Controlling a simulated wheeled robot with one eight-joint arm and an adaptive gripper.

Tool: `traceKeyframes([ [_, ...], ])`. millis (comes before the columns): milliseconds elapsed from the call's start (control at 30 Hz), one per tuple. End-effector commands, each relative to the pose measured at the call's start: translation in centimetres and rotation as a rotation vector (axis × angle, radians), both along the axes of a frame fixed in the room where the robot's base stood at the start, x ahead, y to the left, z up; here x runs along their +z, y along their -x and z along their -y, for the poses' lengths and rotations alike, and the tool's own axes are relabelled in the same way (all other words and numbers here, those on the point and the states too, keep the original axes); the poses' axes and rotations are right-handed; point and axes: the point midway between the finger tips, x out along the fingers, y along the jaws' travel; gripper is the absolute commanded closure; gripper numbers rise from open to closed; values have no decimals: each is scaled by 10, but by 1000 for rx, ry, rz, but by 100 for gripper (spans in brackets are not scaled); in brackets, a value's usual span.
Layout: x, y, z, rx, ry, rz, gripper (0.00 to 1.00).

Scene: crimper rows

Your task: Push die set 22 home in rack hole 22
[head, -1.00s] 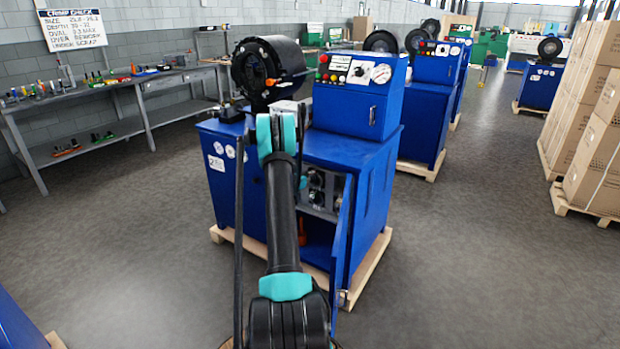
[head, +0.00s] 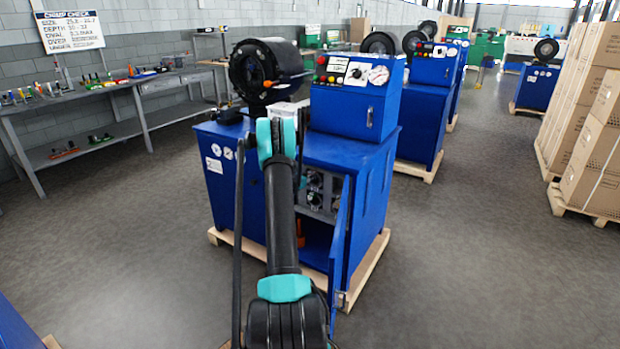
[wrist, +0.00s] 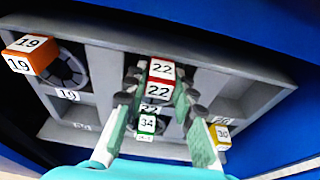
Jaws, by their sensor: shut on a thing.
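Die set 22, with a red tag (wrist: 160,80) marked 22 on two faces, is between the fingers of my gripper (wrist: 158,98) in the wrist view. The gripper is shut on it, a dark finger pad on each side. It is in front of the grey rack (wrist: 105,68), at the middle upper hole. A white 22 label (wrist: 150,108) shows on the rack just below the tag, partly covered. The die body and the inside of the hole are hidden, so I cannot tell how deep it sits. In the head view my arm hides the gripper.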

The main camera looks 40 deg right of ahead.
Motion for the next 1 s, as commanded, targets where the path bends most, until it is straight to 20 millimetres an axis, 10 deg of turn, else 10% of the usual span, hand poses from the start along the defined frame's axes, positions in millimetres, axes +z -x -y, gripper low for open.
traceKeyframes([
  [67,1,-1,2,0,3,-1,100],
  [100,1,-1,2,1,2,-1,72],
  [300,0,-1,1,0,1,-1,51],
  [667,0,1,-4,0,-1,0,51],
  [1000,16,23,-58,3,0,0,51],
])
